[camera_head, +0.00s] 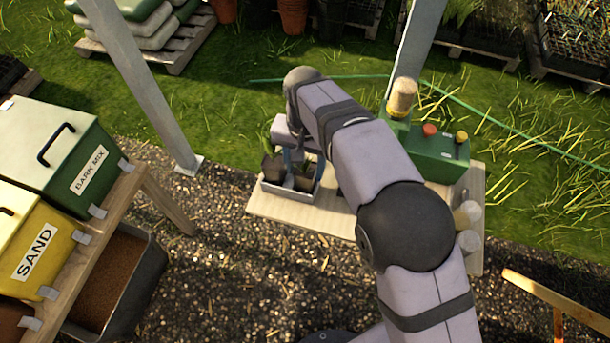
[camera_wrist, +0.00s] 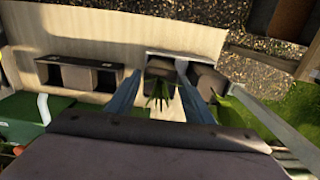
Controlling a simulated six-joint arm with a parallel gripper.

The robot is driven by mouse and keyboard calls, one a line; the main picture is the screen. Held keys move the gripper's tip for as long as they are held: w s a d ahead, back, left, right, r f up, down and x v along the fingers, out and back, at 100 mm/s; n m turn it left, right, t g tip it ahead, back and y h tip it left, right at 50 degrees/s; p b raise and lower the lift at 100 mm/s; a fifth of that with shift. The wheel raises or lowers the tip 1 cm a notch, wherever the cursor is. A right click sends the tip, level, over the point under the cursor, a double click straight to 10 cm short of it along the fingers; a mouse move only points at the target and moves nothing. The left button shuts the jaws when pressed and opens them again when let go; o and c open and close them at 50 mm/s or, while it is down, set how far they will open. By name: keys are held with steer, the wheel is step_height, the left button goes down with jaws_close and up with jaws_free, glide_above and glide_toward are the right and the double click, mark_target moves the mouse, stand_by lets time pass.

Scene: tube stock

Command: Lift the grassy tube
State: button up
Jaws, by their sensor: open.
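In the wrist view a dark square tube with spiky green grass, the grassy tube (camera_wrist: 160,88), stands in a pale grey tray (camera_wrist: 152,53). My gripper (camera_wrist: 159,78) is open, with one blue-grey finger on each side of this tube; whether they touch it I cannot tell. A second dark tube (camera_wrist: 207,80) with a broad green leaf stands just right of it, close to the right finger. In the head view my gripper (camera_head: 294,155) is over the tray (camera_head: 287,191), and my arm hides part of the tubes.
A dark holder (camera_wrist: 80,75) with square openings lies left on the wooden bench (camera_wrist: 190,35). In the head view a green box (camera_head: 437,150) with red and yellow knobs stands on the bench's right part. A metal post (camera_head: 143,85) rises left of the bench.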

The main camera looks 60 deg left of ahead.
steer(key=shift+f, duration=1.15)
steer(key=c, duration=0.9)
steer(key=shift+r, duration=0.1)
